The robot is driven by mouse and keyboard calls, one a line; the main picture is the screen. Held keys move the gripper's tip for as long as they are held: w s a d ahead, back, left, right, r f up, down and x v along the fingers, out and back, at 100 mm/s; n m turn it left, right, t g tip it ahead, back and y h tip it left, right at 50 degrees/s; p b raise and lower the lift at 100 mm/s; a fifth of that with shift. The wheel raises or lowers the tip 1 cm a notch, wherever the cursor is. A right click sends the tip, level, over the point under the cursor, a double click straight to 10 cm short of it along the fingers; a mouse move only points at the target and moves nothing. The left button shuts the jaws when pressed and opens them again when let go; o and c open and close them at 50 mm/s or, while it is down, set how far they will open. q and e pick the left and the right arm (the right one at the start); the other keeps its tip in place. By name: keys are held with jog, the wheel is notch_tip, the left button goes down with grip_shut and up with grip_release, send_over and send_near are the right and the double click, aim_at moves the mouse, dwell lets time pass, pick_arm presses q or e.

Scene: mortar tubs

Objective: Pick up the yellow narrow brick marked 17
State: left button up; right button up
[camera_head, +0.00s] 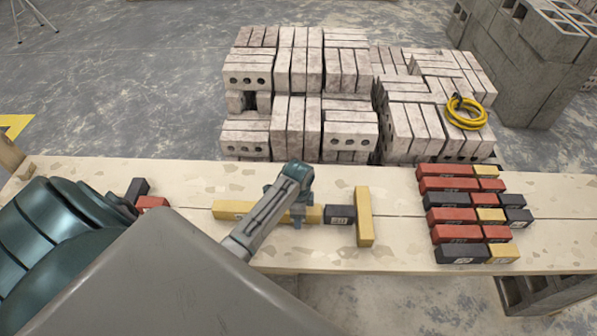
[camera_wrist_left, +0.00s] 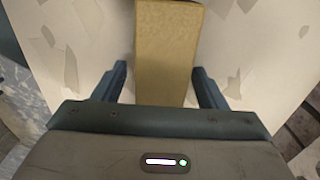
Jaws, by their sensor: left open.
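A long yellow brick (camera_head: 232,206) lies crosswise on the table in the head view, partly hidden by my left gripper (camera_head: 287,207). In the left wrist view a yellow brick (camera_wrist_left: 168,50) runs between the two fingers of my left gripper (camera_wrist_left: 160,72). The jaws are open, with a gap beside the brick on each side. Another yellow brick (camera_head: 365,217) lies lengthwise farther right in the head view. I cannot read a 17 on either one. My right gripper is not in view.
A dark marked brick (camera_head: 340,214) lies between the two yellow bricks. A red brick (camera_head: 153,203) and a dark brick (camera_head: 137,189) lie left. Rows of red, dark and yellow bricks (camera_head: 458,214) fill the right side. Pale brick stacks (camera_head: 300,130) stand behind the table (camera_head: 190,178).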

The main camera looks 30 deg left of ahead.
pick_arm(q)
jog(key=shift+f, duration=0.25)
jog(key=shift+r, duration=0.1)
grip_shut()
